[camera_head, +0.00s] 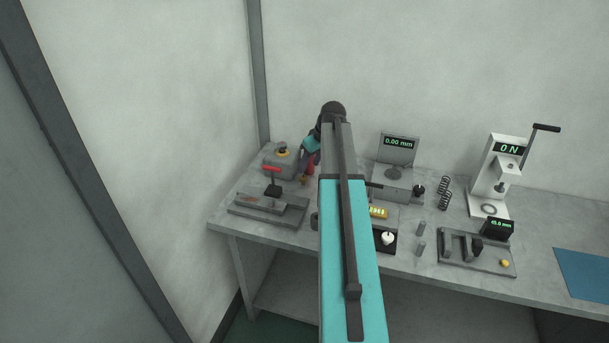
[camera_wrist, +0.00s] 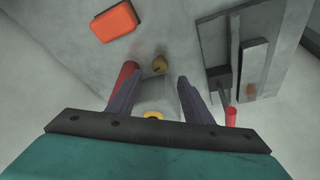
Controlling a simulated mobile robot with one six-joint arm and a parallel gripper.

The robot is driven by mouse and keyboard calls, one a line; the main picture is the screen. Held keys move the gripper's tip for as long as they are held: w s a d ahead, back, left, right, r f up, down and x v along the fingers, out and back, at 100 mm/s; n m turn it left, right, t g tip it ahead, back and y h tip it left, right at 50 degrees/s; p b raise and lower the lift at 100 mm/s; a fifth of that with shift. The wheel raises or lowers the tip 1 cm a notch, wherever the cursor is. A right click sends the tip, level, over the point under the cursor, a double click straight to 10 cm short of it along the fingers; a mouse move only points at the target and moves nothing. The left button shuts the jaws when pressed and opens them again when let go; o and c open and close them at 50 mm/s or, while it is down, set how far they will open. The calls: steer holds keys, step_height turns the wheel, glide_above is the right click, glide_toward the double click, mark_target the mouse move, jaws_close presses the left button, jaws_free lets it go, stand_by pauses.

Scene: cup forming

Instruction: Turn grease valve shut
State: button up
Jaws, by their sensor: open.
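My gripper (camera_wrist: 160,80) is open and points down at the table, with nothing between its fingers. In the head view my gripper (camera_head: 311,157) is partly hidden by my arm, at the back left of the table. A small brass piece (camera_wrist: 158,65) shows just past the fingertips; it also shows in the head view (camera_head: 303,181). A red cylinder (camera_wrist: 122,82) stands beside the left finger. A yellow part (camera_wrist: 153,115) is half hidden by the gripper's edge. I cannot tell for sure which part is the grease valve, or how it is turned.
A grey box with a yellow ring and dark knob (camera_head: 281,153) stands near the back wall. A red-handled fixture (camera_head: 269,208) lies in front of it. An orange block (camera_wrist: 113,20) lies on the table. Gauges and a press (camera_head: 492,182) stand to the right.

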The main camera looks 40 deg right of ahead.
mark_target(304, 177)
steer(key=shift+p+x, duration=0.8)
steer(key=shift+x, duration=3.3)
steer(key=c, duration=1.1)
